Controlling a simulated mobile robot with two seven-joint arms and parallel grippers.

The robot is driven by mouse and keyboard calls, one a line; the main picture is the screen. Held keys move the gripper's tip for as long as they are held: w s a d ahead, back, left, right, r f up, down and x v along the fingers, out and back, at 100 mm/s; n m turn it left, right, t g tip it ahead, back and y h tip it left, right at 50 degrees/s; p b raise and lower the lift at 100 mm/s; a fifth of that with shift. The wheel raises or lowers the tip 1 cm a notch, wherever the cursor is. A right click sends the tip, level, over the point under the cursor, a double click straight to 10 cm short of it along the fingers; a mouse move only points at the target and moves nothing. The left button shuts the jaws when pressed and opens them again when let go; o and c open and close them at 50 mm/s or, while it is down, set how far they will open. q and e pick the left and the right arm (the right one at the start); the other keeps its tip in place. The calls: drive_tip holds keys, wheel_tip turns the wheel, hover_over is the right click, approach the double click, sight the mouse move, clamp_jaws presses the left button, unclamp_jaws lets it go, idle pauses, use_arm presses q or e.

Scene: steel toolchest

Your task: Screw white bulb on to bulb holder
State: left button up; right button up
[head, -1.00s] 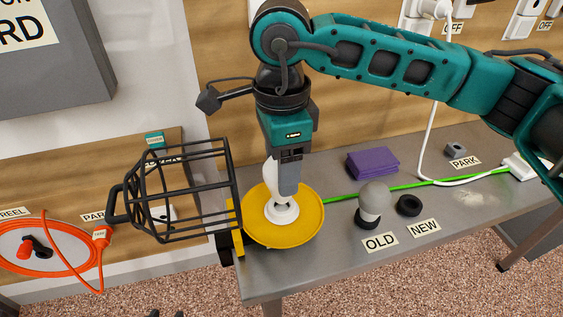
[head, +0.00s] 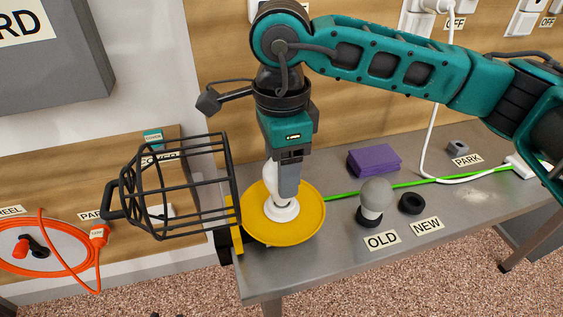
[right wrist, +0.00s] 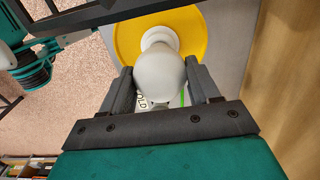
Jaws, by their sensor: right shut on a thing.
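The white bulb (right wrist: 160,72) is between the two fingers of my right gripper (right wrist: 163,88) in the right wrist view. In the head view my right gripper (head: 283,180) points straight down, shut on the bulb, which shows partly behind the fingers (head: 270,172). The bulb stands upright over the white bulb holder (head: 282,209) at the centre of a yellow round plate (head: 262,232). Whether its base is seated in the holder is hidden. My left gripper is not in view.
A black wire cage (head: 135,185) hangs open left of the plate. A grey bulb (head: 376,194) stands in a black ring by the OLD label (head: 382,240); an empty black ring (head: 411,203) is by NEW.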

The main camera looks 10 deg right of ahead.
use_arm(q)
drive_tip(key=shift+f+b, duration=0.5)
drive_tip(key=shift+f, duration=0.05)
use_arm(e)
drive_tip(key=shift+f, duration=0.6)
drive_tip(key=o, duration=0.9)
drive_tip(key=shift+c, duration=0.2)
drive_tip(key=shift+r, duration=0.45)
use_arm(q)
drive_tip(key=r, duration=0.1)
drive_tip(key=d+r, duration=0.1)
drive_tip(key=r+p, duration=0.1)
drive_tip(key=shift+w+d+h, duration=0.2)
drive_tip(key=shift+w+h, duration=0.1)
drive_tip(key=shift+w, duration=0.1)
use_arm(e)
wheel_tip(320, 180, up, 12)
